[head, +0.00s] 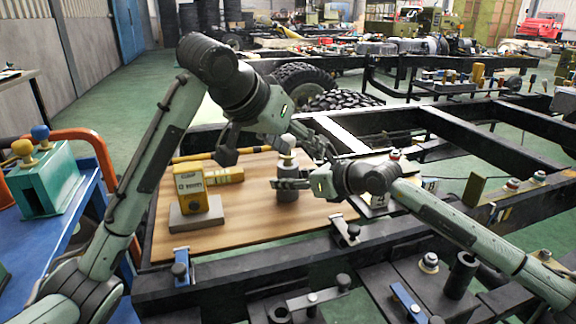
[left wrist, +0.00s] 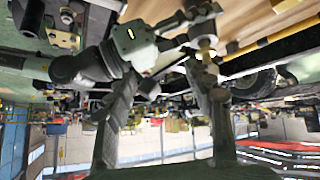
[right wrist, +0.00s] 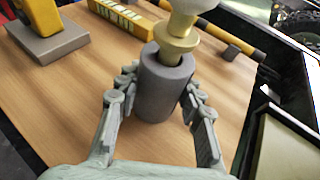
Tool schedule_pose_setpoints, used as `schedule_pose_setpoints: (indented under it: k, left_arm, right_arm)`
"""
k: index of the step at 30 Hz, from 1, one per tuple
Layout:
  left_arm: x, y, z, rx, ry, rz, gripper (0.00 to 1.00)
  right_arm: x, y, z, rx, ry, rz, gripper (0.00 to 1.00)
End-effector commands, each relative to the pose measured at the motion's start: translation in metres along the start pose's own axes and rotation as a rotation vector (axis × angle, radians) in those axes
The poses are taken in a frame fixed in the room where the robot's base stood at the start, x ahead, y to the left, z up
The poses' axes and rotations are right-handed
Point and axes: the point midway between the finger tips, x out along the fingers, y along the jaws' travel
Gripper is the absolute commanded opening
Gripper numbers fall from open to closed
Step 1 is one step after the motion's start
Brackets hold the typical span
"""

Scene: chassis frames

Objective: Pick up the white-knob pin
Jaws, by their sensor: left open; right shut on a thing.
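The white-knob pin (head: 286,143) stands upright in a dark grey cylindrical holder (head: 287,192) on the wooden board. In the right wrist view, the pin's gold collar (right wrist: 177,47) enters the holder's top, and its pale upper part is cut off by the frame edge. My right gripper (right wrist: 160,90) is shut on the grey holder, one finger on each side. My left gripper (head: 273,152) is open above, its fingers spread to either side of the knob. Whether they touch it cannot be told. In the left wrist view, the gold-collared pin (left wrist: 205,46) shows small and blurred.
A yellow block on a grey base (head: 193,190) stands on the wooden board (head: 240,233) to the left, with a yellow bar (head: 224,174) beside it. Black chassis rails surround the board. A blue cart at left carries a green box (head: 45,185) with knobbed pins.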

Motion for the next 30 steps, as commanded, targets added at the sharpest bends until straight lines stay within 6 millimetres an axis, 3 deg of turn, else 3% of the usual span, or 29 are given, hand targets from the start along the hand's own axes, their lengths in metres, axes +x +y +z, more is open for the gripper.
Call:
schedule_pose_setpoints:
  k: [1,6,16,22,30]
  left_arm:
    - [0.001,0.010,-0.012,-0.011,-0.034,0.007,0.52]
    - [0.007,0.013,-0.040,-0.117,-0.182,-0.089,0.52]
    - [-0.017,-0.021,-0.079,-0.385,-0.328,-0.375,0.52]
    - [-0.019,-0.034,-0.082,-0.449,-0.342,-0.437,0.52]
    - [0.020,-0.049,-0.063,-0.450,-0.343,-0.437,0.52]
  right_arm:
    - [0.000,0.000,0.000,0.000,0.000,0.000,0.05]
    - [0.000,0.000,0.000,0.000,0.000,0.000,0.05]
    - [0.000,0.000,0.000,0.000,0.000,0.000,0.05]
    - [0.000,0.000,0.000,0.000,0.000,0.001,0.05]
    - [0.000,0.000,0.000,0.000,0.000,0.001,0.05]
